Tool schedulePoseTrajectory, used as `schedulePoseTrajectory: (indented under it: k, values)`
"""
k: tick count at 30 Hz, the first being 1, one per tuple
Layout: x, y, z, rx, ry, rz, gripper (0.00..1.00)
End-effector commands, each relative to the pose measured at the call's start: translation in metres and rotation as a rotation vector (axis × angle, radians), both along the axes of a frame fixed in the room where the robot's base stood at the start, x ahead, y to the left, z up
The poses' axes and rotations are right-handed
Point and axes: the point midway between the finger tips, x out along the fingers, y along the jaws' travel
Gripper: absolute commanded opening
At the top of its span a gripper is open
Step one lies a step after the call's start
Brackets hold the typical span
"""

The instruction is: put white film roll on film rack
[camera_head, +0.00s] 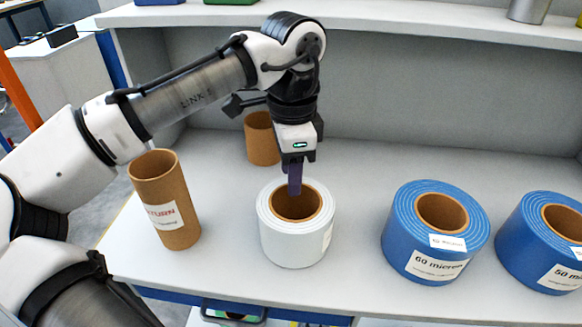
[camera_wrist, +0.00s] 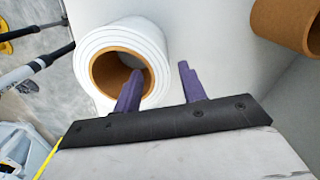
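The white film roll (camera_head: 281,242) stands upright on the table, its brown cardboard core facing up. My gripper (camera_head: 295,184) points down over the back part of the roll. In the wrist view, the two purple fingers (camera_wrist: 160,72) are spread apart, with the roll (camera_wrist: 92,45) at the upper left. One finger overlaps the core opening and the other lies beyond the roll's outer edge, so the roll's wall is between them in the picture. I cannot tell how deep the fingers reach or whether they touch. I cannot make out a film rack in either view.
A tall cardboard tube (camera_head: 165,190) with a label stands left of the roll, and another tube (camera_head: 261,140) stands behind. Two blue film rolls, one (camera_head: 405,225) marked 60 micron and another (camera_head: 530,235), stand at right. A shelf (camera_head: 400,20) runs above the table (camera_head: 350,290).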

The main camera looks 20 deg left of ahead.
Motion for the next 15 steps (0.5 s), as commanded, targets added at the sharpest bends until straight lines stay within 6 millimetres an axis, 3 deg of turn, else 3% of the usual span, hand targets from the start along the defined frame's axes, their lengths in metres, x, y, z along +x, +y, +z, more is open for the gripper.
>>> schedulePoseTrajectory:
  k: [11, 15]
  values:
    - [0.0, 0.0, 0.003, 0.001, 0.0, 0.002, 0.44]
    - [0.002, -0.001, 0.023, -0.003, -0.003, -0.001, 0.44]
